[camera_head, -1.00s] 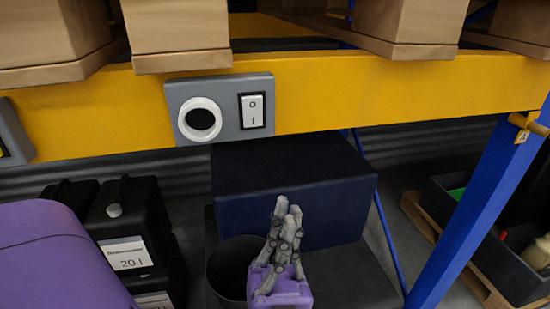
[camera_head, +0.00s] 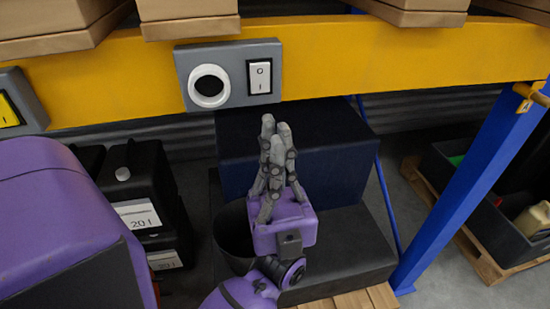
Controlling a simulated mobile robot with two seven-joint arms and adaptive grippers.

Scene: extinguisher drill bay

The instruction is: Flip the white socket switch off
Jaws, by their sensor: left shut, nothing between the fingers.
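The white socket (camera_head: 209,87) is a round ring with a dark hole on a grey plate (camera_head: 235,58), fixed to the yellow beam. The white rocker switch (camera_head: 260,77) sits right of it on the same plate, marked O at the top and I below. Which side is pressed in is hard to tell. My left gripper (camera_head: 275,126), grey fingers on a purple wrist, is shut and empty. It points up in the picture, below the switch and apart from it. My right gripper is not in view.
A second grey box with a yellow switch (camera_head: 9,111) is on the beam at the far left. Cardboard boxes (camera_head: 189,24) stand above the beam. Black canisters (camera_head: 143,192), a dark blue box (camera_head: 330,151) and a blue upright (camera_head: 473,185) are below and around.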

